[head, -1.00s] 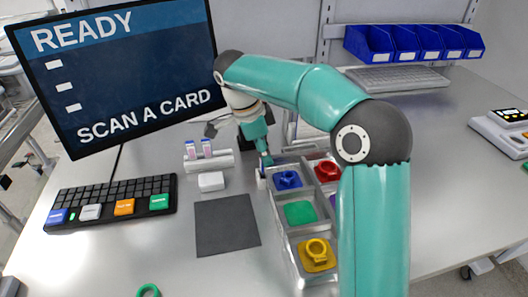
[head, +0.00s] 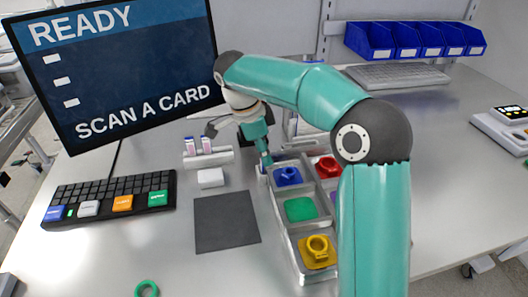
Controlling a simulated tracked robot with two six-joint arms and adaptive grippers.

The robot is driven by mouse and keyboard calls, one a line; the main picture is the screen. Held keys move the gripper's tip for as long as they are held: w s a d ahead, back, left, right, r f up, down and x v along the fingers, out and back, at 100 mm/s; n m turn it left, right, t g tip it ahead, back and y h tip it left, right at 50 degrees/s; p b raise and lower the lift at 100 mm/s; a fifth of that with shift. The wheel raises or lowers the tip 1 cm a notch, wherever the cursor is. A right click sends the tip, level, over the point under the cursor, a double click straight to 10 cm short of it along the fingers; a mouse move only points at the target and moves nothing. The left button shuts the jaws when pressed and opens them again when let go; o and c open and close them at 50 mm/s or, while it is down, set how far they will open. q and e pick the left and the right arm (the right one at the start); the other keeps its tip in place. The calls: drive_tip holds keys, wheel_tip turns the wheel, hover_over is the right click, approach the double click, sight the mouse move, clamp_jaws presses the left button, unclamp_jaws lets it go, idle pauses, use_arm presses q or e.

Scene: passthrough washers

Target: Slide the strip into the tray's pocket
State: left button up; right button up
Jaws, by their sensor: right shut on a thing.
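The tray (head: 283,222) stands right of centre, with square pockets in blue, red, green and yellow. My right gripper (head: 265,163) points down at the tray's far left corner, beside the blue pocket (head: 288,176). It is shut on a small pale strip (head: 262,171), mostly hidden by the fingers. I cannot tell whether the strip touches the tray. My left gripper is out of view.
A small white block (head: 210,178) and a dark grey mat (head: 226,222) lie left of the tray. A keyboard (head: 115,197), a monitor (head: 120,70) and a green ring (head: 147,289) are further left. Blue bins (head: 410,40) hang behind. My right arm covers the tray's right side.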

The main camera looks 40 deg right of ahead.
drive_tip(key=shift+f+b, duration=0.65)
drive_tip(key=shift+f, duration=0.25)
drive_tip(key=o, duration=0.8)
drive_tip(key=shift+o, duration=0.4)
drive_tip(key=o, duration=0.5)
drive_tip(key=shift+r, duration=0.1)
wheel_tip(320, 180, up, 9)
drive_tip(key=p, duration=0.8)
